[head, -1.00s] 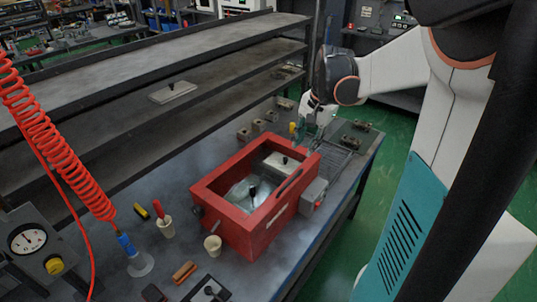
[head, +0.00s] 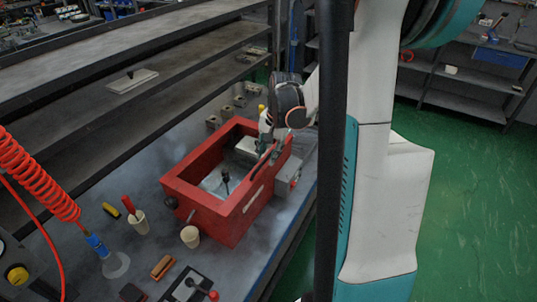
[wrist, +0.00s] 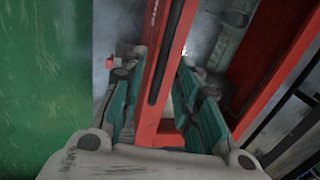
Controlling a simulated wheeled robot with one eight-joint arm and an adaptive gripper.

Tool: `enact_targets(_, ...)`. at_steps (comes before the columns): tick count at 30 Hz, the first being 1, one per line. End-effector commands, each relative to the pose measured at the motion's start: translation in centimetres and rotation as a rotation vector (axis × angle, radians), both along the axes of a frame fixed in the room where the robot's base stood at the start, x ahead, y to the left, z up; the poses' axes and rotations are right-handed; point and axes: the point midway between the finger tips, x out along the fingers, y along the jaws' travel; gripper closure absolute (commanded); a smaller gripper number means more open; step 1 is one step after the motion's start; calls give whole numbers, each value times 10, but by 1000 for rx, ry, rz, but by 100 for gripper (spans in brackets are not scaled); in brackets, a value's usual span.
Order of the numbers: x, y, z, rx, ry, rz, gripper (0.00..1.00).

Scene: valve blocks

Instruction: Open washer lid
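The washer is a red box (head: 228,216) on the bench in the head view. My gripper (head: 268,150) is at the far right rim, partly hidden by my arm. In the wrist view its teal fingers (wrist: 160,75) stand apart on either side of a red bar (wrist: 168,60) with a dark slot. I cannot see a firm grip.
A grey switch box (head: 287,178) is on the washer's right side. A white cup (head: 190,236), a holder with a red handle (head: 135,217) and a brush (head: 162,267) lie in front and left. A knobbed plate (head: 132,80) rests on the shelf. Green floor is clear at right.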

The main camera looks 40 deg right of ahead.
Motion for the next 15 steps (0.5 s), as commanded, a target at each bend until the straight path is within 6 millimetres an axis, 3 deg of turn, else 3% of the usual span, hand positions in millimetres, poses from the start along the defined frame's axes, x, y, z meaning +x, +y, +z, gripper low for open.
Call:
enact_targets(9, 1, 0, -2, 0, 0, 0, 70)
enact_targets(13, 0, 0, -2, 0, 0, 0, 97)
enact_targets(15, 0, 0, -2, 0, 0, 0, 100)
